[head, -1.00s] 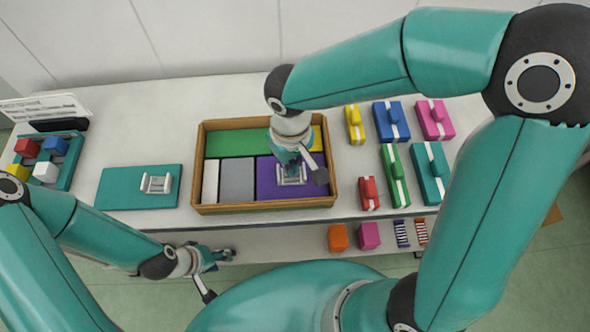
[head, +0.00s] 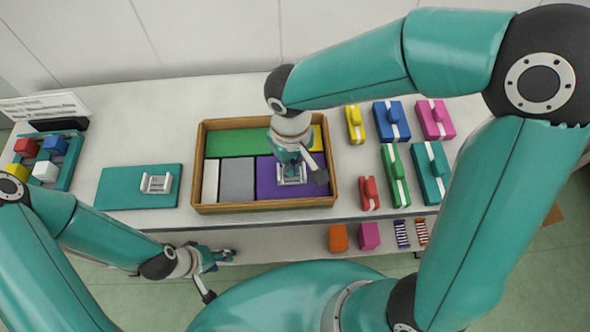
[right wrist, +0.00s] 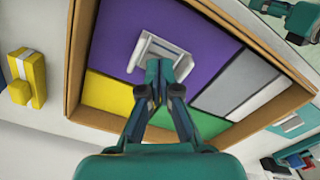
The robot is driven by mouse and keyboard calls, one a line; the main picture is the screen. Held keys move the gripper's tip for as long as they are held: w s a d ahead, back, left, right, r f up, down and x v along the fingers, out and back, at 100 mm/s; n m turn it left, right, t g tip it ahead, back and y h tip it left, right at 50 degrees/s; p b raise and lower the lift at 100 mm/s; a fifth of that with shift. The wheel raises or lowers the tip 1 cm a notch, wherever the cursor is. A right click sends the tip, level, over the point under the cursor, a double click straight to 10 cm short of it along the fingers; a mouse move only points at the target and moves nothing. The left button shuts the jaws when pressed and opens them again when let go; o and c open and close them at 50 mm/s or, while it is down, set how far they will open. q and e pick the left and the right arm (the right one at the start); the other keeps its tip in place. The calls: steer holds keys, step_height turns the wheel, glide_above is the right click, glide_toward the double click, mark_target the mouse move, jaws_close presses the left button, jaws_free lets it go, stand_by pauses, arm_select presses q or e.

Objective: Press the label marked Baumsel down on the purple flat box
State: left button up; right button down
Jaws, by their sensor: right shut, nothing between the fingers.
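The purple flat box (head: 265,185) lies in the front right of a wooden tray. A pale grey-white label piece (head: 292,180) with raised edges lies on it; its lettering is too small to read. My right gripper (right wrist: 160,72) is shut and empty, pointing down, with its fingertips at the label piece (right wrist: 152,50). The fingertips overlap the label's edge in the right wrist view; I cannot tell whether they touch it. My right gripper hides part of the label in the head view. My left gripper (head: 222,254) is low in front of the table, away from the tray; its jaw state is unclear.
The wooden tray (head: 262,207) also holds green, white, grey and yellow flat blocks. A teal mat (head: 115,188) with a similar pale piece (head: 156,183) lies left of it. Several banded boxes (head: 391,121) stand at right. A block rack (head: 70,165) stands far left.

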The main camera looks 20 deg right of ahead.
steer(key=shift+f+b, duration=0.8)
steer(key=shift+f, duration=0.15)
stand_by(0.7)
steer(key=shift+r+p, duration=2.7)
steer(key=shift+r, duration=0.9)
